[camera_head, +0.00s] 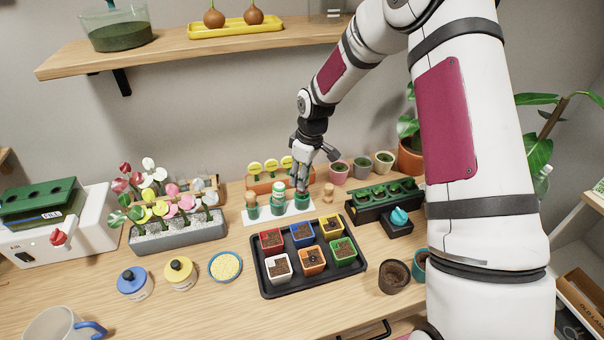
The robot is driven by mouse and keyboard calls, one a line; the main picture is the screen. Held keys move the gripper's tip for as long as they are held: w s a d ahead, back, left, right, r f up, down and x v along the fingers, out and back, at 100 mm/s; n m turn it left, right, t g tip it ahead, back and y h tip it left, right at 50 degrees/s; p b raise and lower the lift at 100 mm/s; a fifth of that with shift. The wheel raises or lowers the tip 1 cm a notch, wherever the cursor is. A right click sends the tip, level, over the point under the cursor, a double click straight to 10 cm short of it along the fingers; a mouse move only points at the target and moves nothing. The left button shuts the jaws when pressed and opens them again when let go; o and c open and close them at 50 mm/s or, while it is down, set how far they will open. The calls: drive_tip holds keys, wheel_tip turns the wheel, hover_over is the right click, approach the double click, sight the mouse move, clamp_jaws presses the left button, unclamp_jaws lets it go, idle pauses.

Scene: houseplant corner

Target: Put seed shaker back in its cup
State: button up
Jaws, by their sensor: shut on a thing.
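A white rack (266,217) near the back of the table has green cups in a row. A wooden-topped piece (251,200) stands in the left cup, and a green and white shaker (278,192) stands at the middle cup. My gripper (302,187) points down over the right end of the rack and is shut on the seed shaker, which is mostly hidden by the fingers. The right green cup (303,201) shows directly below the fingers. I cannot tell how deep the shaker sits in it.
A black tray (262,284) with several colored soil pots lies in front of the rack. A small wooden figure-shaped piece (328,194) stands just right of my gripper. A dark planter (357,214) is further right; a flower trough (150,242) is left.

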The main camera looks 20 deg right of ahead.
drive_tip(key=shift+f, duration=0.85)
drive_tip(key=o, duration=1.2)
drive_tip(key=shift+o, duration=0.2)
drive_tip(key=o, duration=0.3)
drive_tip(key=shift+o, duration=0.2)
drive_tip(key=shift+r+p, duration=0.5)
drive_tip(key=shift+r, duration=3)
